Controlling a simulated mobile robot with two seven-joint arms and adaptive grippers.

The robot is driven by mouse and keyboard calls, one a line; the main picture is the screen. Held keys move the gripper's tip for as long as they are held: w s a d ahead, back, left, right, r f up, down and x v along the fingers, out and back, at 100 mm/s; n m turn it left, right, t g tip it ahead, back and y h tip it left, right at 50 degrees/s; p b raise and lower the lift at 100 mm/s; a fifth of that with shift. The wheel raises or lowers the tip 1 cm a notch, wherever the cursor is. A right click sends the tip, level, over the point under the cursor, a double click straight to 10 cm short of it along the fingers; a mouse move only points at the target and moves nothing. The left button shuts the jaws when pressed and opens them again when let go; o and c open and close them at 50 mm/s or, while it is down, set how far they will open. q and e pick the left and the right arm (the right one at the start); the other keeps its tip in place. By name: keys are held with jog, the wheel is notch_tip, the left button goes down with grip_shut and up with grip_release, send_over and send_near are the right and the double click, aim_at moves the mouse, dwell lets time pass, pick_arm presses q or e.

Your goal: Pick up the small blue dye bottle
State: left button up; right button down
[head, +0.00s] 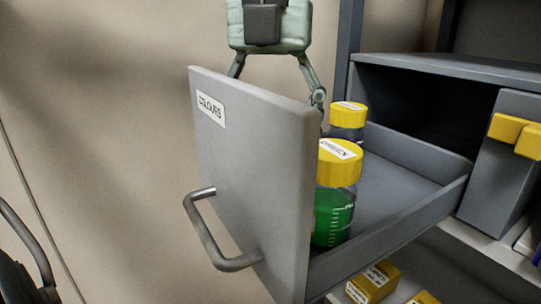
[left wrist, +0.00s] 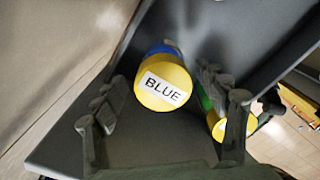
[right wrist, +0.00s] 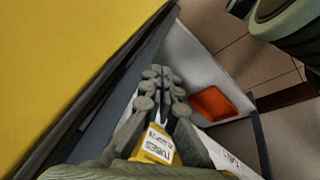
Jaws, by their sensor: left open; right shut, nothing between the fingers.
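The small blue dye bottle (left wrist: 170,82) has a yellow cap labelled BLUE and lies between the open fingers of my left gripper (left wrist: 163,100) in the left wrist view; whether they touch it cannot be told. In the head view a yellow-capped bottle with dark blue contents (head: 347,118) stands at the back of the open drawer. My left gripper (head: 275,65) reaches down behind the drawer front, its fingertips partly hidden. A larger green bottle (head: 335,200) stands in front. My right gripper (right wrist: 160,85) is shut and empty in the right wrist view.
The grey drawer (head: 250,170), labelled COLOURS, has a metal handle (head: 215,235). Yellow boxes (head: 375,282) lie below it. The green bottle stands close to one left finger. The right wrist view shows an orange tray (right wrist: 212,103) and a labelled yellow box (right wrist: 155,148).

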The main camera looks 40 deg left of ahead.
pick_arm(q)
jog(key=shift+f, duration=1.4)
jog(key=c, duration=1.3)
jog(key=shift+c, duration=0.5)
jog(key=shift+r, duration=0.2)
